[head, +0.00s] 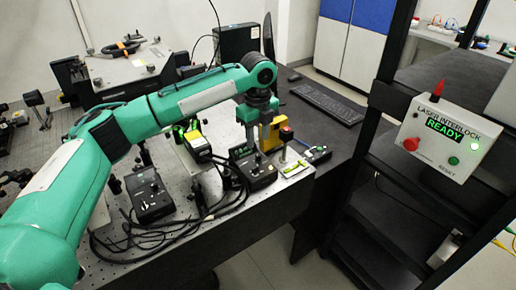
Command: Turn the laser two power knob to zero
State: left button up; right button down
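My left arm reaches in from the left across the bench, and its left gripper (256,148) points down over a black control box (257,175) near the bench's front edge. The fingertips are small and dark against the box, so I cannot tell whether they are open or touching a knob. A second black control box (150,198) with small knobs on top sits farther left, beside my forearm. The labels are too small to read, so I cannot tell which box is for laser two. My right gripper is out of view.
Black cables (205,222) loop over the bench's front edge. A yellow block (270,134) stands close behind the gripper. A keyboard (326,103) lies on the dark desk at right. The laser interlock panel (440,137) reads READY on a black frame (378,110).

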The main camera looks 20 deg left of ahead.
aim_at(258, 154)
pick_arm(q)
jog(key=shift+f, duration=2.8)
jog(key=shift+p, duration=0.3)
grip_shut()
